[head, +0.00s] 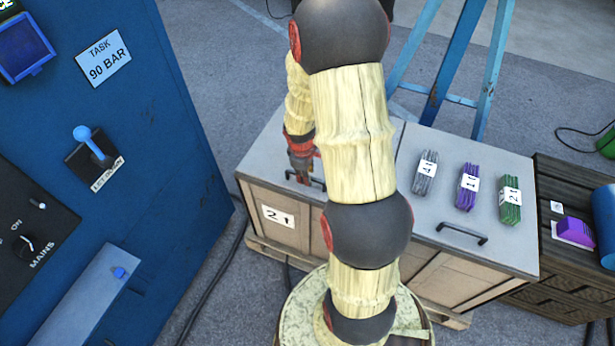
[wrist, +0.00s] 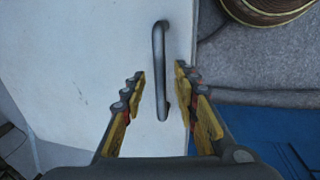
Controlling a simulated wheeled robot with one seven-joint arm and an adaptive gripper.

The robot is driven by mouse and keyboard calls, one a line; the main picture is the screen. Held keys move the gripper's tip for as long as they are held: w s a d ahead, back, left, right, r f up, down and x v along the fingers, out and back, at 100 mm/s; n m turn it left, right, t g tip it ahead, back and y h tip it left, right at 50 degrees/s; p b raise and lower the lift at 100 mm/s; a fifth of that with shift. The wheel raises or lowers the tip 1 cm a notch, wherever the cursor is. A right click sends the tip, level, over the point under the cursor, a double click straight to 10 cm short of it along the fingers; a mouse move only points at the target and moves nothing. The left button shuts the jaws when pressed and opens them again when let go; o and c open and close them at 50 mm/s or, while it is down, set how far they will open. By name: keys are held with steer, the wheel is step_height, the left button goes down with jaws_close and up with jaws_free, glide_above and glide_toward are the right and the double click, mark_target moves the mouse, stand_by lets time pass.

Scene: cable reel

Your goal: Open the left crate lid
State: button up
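The left crate (head: 308,217), labelled 21, has a pale grey lid (head: 262,150) that lies flat and shut. Its dark bar handle (head: 314,182) is near the lid's front edge, partly hidden by my gripper (head: 303,174). In the wrist view the handle (wrist: 159,50) runs up and down on the lid (wrist: 85,70). My gripper (wrist: 160,74) is open there, one yellow finger each side of the handle's lower part. The fingers do not touch the handle in the picture; how far above the lid they are I cannot tell. My arm hides the lid's right part.
A right crate lid (head: 430,205) carries grey (head: 425,174), purple (head: 467,187) and green (head: 510,205) bundles and its own handle (head: 461,233). A blue control cabinet (head: 150,130) stands left. A round reel (head: 300,310) is in front. A blue trestle (head: 440,70) stands behind.

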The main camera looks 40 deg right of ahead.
steer(key=shift+f, duration=0.3)
steer(key=shift+c, duration=0.4)
jaws_close()
stand_by(0.4)
